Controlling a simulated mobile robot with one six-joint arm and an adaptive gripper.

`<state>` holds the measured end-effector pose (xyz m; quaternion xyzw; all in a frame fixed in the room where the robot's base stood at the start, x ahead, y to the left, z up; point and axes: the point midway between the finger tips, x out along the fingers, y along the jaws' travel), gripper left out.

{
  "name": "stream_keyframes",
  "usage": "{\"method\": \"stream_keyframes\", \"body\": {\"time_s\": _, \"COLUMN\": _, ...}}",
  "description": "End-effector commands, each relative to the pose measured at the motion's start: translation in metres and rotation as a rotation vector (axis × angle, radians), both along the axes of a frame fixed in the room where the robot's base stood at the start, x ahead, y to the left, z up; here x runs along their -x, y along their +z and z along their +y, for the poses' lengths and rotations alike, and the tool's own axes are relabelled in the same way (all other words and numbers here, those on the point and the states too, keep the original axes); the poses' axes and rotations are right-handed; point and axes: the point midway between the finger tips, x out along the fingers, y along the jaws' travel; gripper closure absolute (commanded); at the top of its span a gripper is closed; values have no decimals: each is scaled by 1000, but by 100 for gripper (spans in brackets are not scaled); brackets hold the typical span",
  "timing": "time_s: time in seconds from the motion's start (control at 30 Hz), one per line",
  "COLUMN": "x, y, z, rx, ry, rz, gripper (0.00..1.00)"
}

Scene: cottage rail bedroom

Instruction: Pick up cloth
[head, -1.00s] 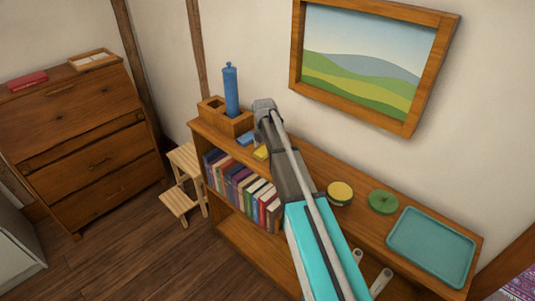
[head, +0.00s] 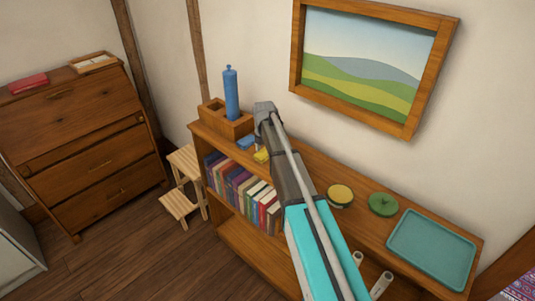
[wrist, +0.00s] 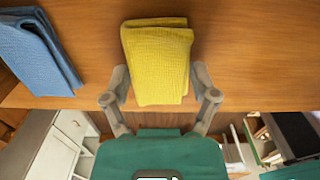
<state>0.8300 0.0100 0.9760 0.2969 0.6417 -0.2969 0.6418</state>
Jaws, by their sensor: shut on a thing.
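The yellow cloth shows small in the head view (head: 261,156), just below my wrist. A folded blue cloth (wrist: 36,52) lies to its left, apart from it, and also shows in the head view (head: 246,142). My fingers are hidden in the head view.
The low bookcase (head: 300,160) holds a row of books (head: 243,191). On top stand a wooden box (head: 222,120) with a blue bottle (head: 231,92), a yellow-topped tin (head: 340,194), a green round object (head: 383,204) and a teal tray (head: 432,248). A step stool (head: 180,200) stands at left.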

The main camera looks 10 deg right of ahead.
Motion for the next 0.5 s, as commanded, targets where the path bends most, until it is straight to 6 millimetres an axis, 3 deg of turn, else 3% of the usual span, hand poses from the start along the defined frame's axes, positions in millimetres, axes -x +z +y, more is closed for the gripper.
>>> {"method": "stream_keyframes", "body": {"time_s": 0.5, "x": 0, "y": 13, "z": 0, "rx": 0, "ry": 0, "rz": 0, "gripper": 63}}
